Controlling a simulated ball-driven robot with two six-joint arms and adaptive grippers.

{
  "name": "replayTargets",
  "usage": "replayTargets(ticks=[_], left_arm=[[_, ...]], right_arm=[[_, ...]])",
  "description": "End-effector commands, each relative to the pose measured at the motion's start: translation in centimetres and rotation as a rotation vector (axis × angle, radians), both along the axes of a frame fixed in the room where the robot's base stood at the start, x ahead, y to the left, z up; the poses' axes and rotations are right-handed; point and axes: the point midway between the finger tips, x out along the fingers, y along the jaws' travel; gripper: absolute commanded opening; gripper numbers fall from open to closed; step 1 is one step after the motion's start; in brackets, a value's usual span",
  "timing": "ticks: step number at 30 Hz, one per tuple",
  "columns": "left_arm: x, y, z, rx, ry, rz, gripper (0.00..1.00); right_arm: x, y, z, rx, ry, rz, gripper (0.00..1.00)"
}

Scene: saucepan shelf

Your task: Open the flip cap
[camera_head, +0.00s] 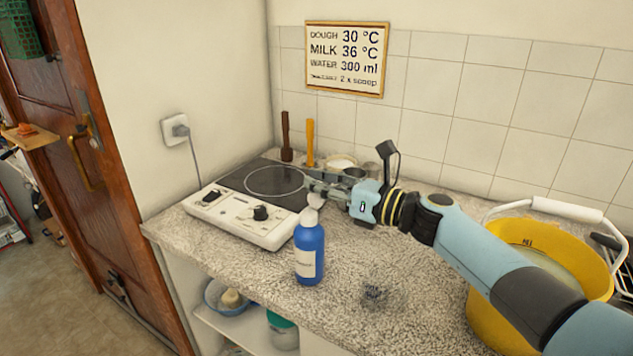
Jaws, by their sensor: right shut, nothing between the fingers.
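A blue bottle (310,250) with a pale label stands upright on the speckled counter, near its front edge. Its white cap (314,202) is at the top; the picture is too small to tell whether the flip part is raised. My right gripper (312,187) comes in from the right, with its fingers shut and empty just above and behind the cap. I cannot tell whether the fingertips touch the cap. My left gripper is not in view.
A hot plate (240,222) with knobs lies behind and left of the bottle. A yellow bucket (485,312) with a white handle stands at the right. A small clear object (375,292) sits on the counter.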

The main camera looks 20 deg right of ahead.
Motion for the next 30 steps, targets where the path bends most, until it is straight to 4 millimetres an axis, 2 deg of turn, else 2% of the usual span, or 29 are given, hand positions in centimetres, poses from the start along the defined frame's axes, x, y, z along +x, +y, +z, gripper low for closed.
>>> replayTargets(ticks=[13,20,30], left_arm=[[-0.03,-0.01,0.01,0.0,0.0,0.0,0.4],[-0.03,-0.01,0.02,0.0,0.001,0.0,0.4],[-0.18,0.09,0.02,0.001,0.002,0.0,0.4]], right_arm=[[-0.08,-0.05,-0.3,0.003,0.009,0.0,0.0],[-0.02,-0.04,-0.16,0.004,0.007,0.0,0.29],[-0.47,-0.43,-0.14,0.002,0.005,0.0,0.29]])
